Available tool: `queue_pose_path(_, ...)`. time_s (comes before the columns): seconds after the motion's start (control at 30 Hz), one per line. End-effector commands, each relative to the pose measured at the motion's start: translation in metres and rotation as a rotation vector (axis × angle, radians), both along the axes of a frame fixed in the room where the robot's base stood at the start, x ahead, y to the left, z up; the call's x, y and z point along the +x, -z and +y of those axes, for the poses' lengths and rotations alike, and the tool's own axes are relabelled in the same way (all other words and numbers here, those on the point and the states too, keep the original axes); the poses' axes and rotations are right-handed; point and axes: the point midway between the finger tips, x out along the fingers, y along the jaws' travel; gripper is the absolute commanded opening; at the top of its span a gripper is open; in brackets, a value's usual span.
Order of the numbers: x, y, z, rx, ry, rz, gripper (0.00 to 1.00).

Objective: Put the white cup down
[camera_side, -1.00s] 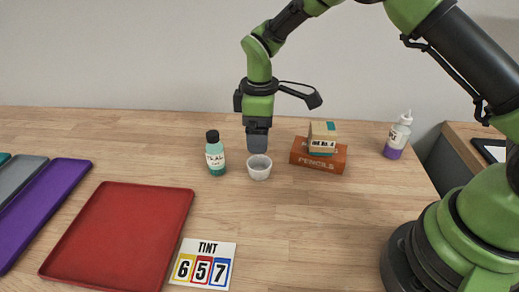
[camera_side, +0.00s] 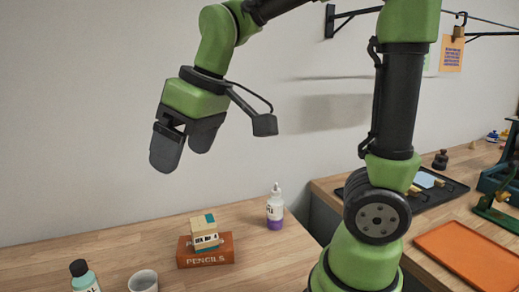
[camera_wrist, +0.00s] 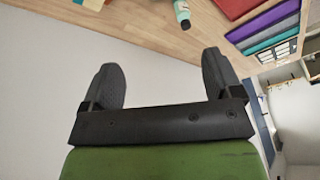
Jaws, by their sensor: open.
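The white cup (camera_side: 143,281) stands upright on the wooden table at the bottom of the side view, its lower part cut off by the frame edge. I do not make it out in the wrist view. My gripper (camera_side: 184,148) is high above the table, well apart from the cup, and tilted. Its two dark fingers are spread with nothing between them. The wrist view shows the same open, empty gripper (camera_wrist: 160,62).
A teal bottle (camera_side: 83,276) stands left of the cup. A pencils box (camera_side: 206,251) with a small block on top (camera_side: 204,232) lies to its right. A white and purple bottle (camera_side: 275,208) stands farther back. An orange tray (camera_side: 470,254) lies at right.

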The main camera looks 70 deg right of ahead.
Motion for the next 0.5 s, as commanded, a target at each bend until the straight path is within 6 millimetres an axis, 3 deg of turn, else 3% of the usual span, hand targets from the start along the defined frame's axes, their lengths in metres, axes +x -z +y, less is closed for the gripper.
queue_pose_path(0.03, -0.020, -0.009, -0.003, 0.035, 0.063, -0.040, 0.85)
queue_pose_path(0.2, -0.074, -0.016, -0.006, 0.153, 0.254, -0.127, 0.85)
queue_pose_path(0.33, -0.100, -0.013, -0.007, 0.219, 0.348, -0.171, 0.85)
queue_pose_path(0.5, -0.112, -0.008, -0.007, 0.259, 0.399, -0.192, 0.85)
